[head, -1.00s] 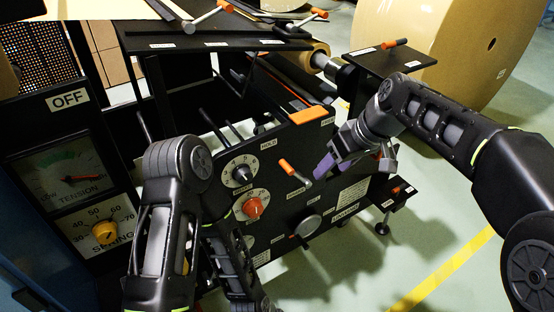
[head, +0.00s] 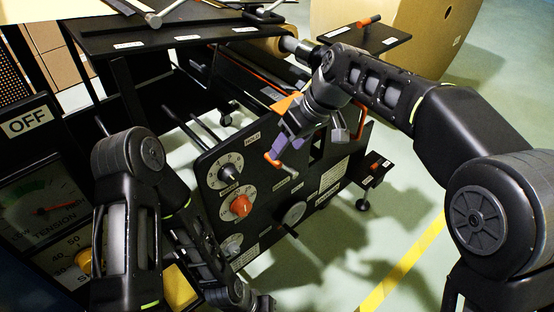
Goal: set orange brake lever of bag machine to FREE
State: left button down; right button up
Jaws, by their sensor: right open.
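The orange-handled lever (head: 272,160) sits on the black side panel (head: 262,217) of the machine, right of two dials. Its orange grip points up and left from its pivot.
A white dial (head: 225,171) and a red-knobbed dial (head: 240,206) are left of the lever. A round grey handle (head: 294,213) is below it. A small shelf (head: 372,170) with an orange-handled lever juts out right. A gauge stand fills the left; open floor lies right.

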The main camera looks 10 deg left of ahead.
aim_at(278, 161)
jog(key=b+x, duration=0.1)
jog(key=x, duration=0.6)
jog(key=shift+b, duration=0.3)
jog(key=shift+c, duration=0.3)
jog(key=shift+s, duration=0.1)
grip_shut()
jog(key=shift+a, duration=0.1)
